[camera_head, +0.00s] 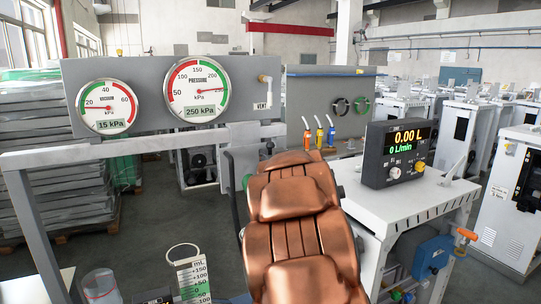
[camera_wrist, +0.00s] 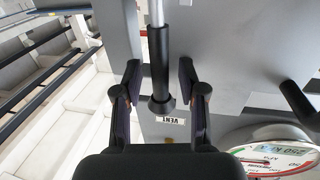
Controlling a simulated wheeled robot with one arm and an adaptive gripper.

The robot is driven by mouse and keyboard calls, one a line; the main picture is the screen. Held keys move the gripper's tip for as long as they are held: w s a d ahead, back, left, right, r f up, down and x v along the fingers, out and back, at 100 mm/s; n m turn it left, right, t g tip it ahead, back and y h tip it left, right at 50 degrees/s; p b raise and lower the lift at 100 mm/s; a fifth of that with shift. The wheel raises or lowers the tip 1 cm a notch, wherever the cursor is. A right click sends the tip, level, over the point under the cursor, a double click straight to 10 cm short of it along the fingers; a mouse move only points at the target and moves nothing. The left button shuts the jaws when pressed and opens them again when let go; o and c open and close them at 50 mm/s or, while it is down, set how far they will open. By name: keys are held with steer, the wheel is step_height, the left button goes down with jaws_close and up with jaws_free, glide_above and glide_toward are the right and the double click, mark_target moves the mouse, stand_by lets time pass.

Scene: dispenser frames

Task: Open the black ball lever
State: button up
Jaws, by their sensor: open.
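In the wrist view, a black handle on a bright metal rod, which looks like the black lever (camera_wrist: 159,62), runs down the middle of the picture. Its flared end lies just above the VENT label. My gripper (camera_wrist: 160,75) is open, with one black finger on each side of the handle and a gap to both. I cannot tell whether the handle is fully between the fingers in depth. In the head view my copper-coloured arm hides most of the gripper and the lever; the VENT label (camera_head: 262,105) shows on the grey panel (camera_head: 245,75).
Two pressure gauges stand on the panel: a large one (camera_head: 196,90) reading 250 kPa and a small one (camera_head: 107,106) reading 15 kPa. A black flow meter (camera_head: 396,152) stands on the white cabinet at right. Coloured bottles (camera_head: 319,138) stand behind my arm.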

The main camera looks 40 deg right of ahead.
steer(key=shift+c, duration=0.2)
jaws_close()
stand_by(0.4)
